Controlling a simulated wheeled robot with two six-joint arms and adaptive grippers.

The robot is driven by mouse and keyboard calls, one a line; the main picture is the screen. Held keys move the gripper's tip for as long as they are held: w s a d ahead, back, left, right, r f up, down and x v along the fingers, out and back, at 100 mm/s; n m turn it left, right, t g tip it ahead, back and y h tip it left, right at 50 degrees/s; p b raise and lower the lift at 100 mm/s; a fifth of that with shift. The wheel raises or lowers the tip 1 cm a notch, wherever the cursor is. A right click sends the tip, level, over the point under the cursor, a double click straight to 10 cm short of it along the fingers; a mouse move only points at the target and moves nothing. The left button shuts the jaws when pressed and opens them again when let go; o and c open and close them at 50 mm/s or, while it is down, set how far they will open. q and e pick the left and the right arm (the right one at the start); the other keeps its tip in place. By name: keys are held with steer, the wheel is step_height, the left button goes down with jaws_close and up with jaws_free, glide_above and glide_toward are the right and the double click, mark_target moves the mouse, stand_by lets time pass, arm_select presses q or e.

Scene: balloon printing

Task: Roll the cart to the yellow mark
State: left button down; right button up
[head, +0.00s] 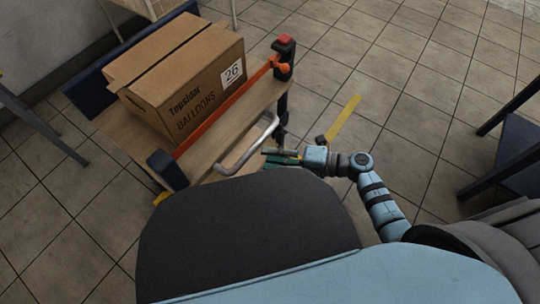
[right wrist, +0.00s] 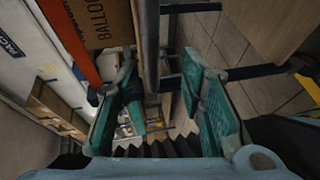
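The cart (head: 215,150) has a wooden deck, an orange bar (head: 225,108) and a silver handle (head: 250,148) at its near side. A cardboard balloon box (head: 178,72) marked 26 rides on it. The yellow mark (head: 343,119) is a strip on the floor right of the cart; a yellow strip also shows at the right edge of the right wrist view (right wrist: 308,88). My right gripper (head: 281,157) is beside the handle's right end. Its teal fingers (right wrist: 162,85) stand apart in the right wrist view, with the cart's edge beyond them; contact with the handle is unclear. My left gripper is not in view.
Dark blue furniture with dark legs (head: 520,150) stands at the right. A grey leg (head: 45,130) reaches in at the left near the wall. Tiled floor (head: 400,110) is clear around the yellow strip and beyond it.

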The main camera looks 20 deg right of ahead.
steer(key=v, duration=1.1)
steer(key=shift+s, duration=0.1)
